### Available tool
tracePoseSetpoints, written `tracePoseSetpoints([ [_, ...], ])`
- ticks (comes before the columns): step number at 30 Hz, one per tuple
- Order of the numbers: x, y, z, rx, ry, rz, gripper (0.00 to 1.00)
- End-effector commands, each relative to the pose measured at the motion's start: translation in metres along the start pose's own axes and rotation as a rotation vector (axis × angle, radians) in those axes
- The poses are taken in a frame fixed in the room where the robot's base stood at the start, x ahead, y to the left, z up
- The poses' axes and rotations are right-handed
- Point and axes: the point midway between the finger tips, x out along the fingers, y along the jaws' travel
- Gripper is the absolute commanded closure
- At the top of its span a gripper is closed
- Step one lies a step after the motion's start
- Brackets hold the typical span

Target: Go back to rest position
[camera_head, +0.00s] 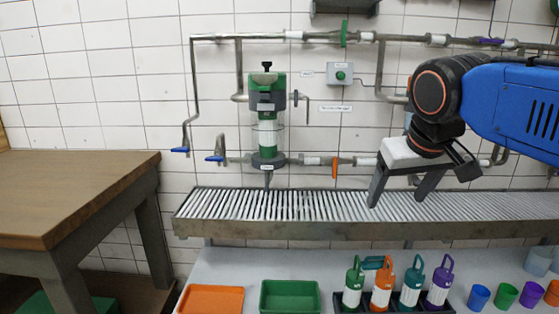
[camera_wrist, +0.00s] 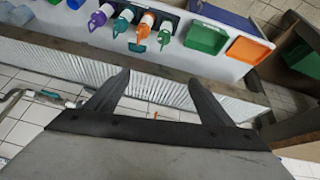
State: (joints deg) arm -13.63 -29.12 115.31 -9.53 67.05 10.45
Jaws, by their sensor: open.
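My gripper (camera_head: 398,200) hangs from the blue arm at the right of the head view, above the slatted metal rack. Its two dark fingers are apart with nothing between them. In the wrist view my gripper (camera_wrist: 162,92) also shows open and empty, its fingers spread over the slatted rack (camera_wrist: 150,88). The rack (camera_head: 260,231) runs along the tiled wall below the pipes.
Several handled bottles (camera_head: 381,286) stand in a dark holder on the lower shelf. An orange tray (camera_head: 212,300), a green tray (camera_head: 290,297) and coloured cups (camera_head: 505,296) flank them. A wooden table (camera_head: 75,190) stands left. A green pump unit (camera_head: 267,115) and pipes line the wall.

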Motion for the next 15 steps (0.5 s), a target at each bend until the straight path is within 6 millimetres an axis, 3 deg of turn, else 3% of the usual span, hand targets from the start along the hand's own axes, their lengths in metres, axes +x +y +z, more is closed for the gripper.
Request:
tracePoseSetpoints([
  [1,0.014,0.008,0.027,0.012,-0.011,-0.002,0.25],
  [3,0.034,0.014,0.063,0.023,-0.027,-0.010,0.25],
  [9,0.089,0.021,0.159,0.060,-0.059,-0.031,0.25],
  [12,0.109,0.022,0.194,0.075,-0.068,-0.038,0.25],
  [15,0.122,0.021,0.215,0.086,-0.075,-0.044,0.25],
])
